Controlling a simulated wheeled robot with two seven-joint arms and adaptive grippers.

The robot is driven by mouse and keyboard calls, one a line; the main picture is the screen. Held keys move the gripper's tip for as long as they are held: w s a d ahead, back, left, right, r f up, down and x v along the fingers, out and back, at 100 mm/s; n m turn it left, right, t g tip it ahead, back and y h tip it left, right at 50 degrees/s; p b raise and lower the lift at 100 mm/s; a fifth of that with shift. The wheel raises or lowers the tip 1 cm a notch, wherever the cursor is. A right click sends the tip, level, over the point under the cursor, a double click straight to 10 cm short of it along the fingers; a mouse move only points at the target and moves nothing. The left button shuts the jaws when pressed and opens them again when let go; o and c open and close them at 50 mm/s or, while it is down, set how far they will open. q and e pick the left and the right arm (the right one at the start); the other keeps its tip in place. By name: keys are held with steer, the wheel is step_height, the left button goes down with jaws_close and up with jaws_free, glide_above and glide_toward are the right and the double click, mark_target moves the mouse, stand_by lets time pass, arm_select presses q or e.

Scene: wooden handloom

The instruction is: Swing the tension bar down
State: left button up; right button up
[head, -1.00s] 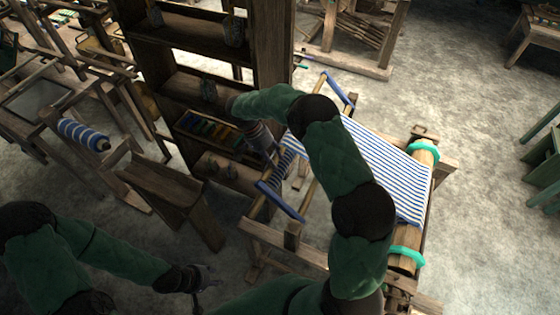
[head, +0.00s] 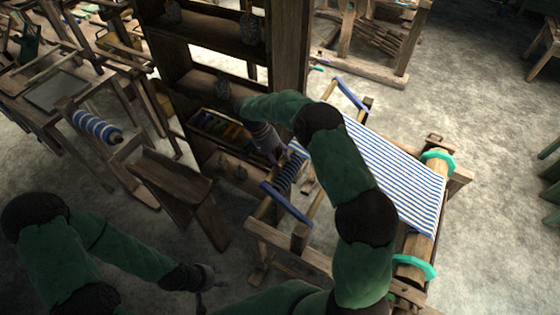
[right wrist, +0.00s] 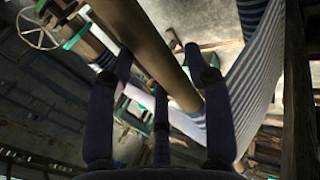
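The loom's wooden bar (right wrist: 150,45) crosses the right wrist view diagonally. In the head view, one blue side arm (head: 287,204) is at the near side of the loom and another blue side arm (head: 351,93) at the far side. My right gripper (head: 272,150) is at the loom's left side between these arms, partly hidden by my own arm. In the right wrist view the right gripper (right wrist: 157,62) has its fingers apart, with the bar passing between them; contact is unclear. My left gripper (head: 207,278) hangs low at the left, away from the loom; its fingers are too small to judge.
Blue-and-white striped cloth (head: 395,175) stretches to a roller with teal rings (head: 437,162). A tall wooden shelf (head: 285,50) stands close behind my right gripper. A striped roll (head: 97,127) is at the left. Bare floor (head: 480,100) lies to the right.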

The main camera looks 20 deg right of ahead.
steer(key=shift+w+a+f, duration=0.15)
steer(key=shift+a+f, duration=0.15)
steer(key=shift+f, duration=0.05)
steer(key=shift+a+r, duration=0.1)
steer(key=v, duration=1.2)
steer(key=shift+d, duration=0.2)
